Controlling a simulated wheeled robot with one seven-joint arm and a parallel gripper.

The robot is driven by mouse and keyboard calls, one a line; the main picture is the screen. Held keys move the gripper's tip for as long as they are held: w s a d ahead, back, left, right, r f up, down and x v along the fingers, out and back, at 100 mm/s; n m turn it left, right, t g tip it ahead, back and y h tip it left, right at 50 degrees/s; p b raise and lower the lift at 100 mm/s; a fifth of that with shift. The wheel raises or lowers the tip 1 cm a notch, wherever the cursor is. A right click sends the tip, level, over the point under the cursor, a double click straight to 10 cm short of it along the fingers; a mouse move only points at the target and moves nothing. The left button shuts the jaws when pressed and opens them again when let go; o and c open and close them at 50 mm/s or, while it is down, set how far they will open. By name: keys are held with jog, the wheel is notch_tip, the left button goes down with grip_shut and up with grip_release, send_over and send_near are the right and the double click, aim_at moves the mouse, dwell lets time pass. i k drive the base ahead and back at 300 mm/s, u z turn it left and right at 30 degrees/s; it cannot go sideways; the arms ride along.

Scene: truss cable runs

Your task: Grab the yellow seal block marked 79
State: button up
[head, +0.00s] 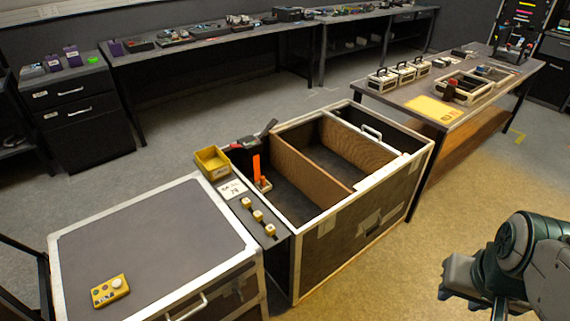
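Three small yellow blocks with pale tops stand in a row on the dark ledge at the left side of the open case: a far one (246,203), a middle one (257,216) and a near one (270,230). Any numbers on them are too small to read. A white card (233,189) with dark print lies just behind the row, its print hard to read. My gripper (457,278) is at the lower right, over the floor and well apart from the blocks. Its fingers are not clear enough to tell open from shut.
The open case (370,225) has raised walls and inner dividers. A yellow bin (212,162) and an orange upright piece (257,168) are near the blocks. A closed case (150,245) at front left bears a yellow button box (110,291). Floor right of the open case is clear.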

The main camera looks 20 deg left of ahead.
aim_at(246, 202)
jog(key=u, duration=0.45)
jog(key=i, duration=0.9)
jog(key=u, duration=1.25)
jog(key=i, duration=0.4)
jog(key=u, duration=0.35)
